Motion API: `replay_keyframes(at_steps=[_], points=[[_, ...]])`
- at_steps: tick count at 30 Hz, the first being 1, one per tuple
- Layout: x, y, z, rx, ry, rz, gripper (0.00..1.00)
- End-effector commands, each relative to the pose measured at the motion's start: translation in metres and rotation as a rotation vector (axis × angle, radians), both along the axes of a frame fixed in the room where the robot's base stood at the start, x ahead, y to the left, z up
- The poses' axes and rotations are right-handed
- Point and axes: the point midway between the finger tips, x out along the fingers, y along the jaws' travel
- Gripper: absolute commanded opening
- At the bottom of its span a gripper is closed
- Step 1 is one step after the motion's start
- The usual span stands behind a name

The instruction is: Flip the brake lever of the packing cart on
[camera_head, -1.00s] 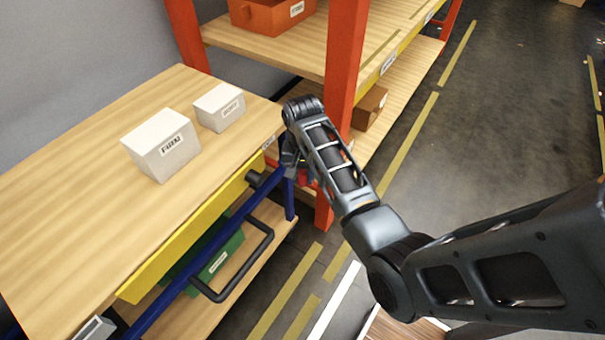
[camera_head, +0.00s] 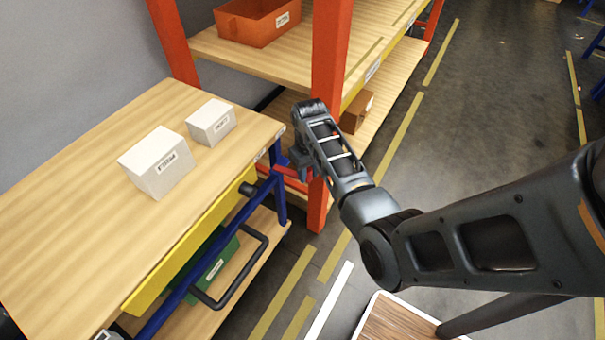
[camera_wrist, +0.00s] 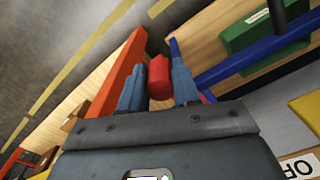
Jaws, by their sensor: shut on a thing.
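The packing cart (camera_head: 75,165) has a wooden top, a yellow side panel (camera_head: 190,250) and a blue frame. In the wrist view the red brake lever's end (camera_wrist: 159,77) sits between the two blue-grey fingers of my gripper (camera_wrist: 159,90), which is shut on it. In the head view my gripper (camera_head: 299,165) is beside the cart's far right corner, just right of the blue leg (camera_head: 281,198). My own wrist hides most of the lever there. A white label partly reading "OF" (camera_wrist: 303,166) shows at the lower right of the wrist view.
Two white boxes (camera_head: 155,165) (camera_head: 211,122) stand on the cart top. A green bin (camera_head: 217,262) sits on the lower shelf, behind a black handle (camera_head: 262,262). An orange rack post (camera_head: 325,110) stands close behind my gripper. The floor at right is open.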

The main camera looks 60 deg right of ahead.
Motion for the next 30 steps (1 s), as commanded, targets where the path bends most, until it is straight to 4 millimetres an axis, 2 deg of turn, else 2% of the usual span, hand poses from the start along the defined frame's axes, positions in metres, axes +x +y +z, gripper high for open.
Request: replay_keyframes(at_steps=[6, 15, 30], points=[[0.004, -0.019, 0.001, -0.001, -0.001, 0.173, 0.0], [0.01, -0.034, 0.0, -0.001, -0.001, 0.332, 0.0], [0.013, -0.039, 0.0, -0.002, -0.001, 0.392, 0.0]])
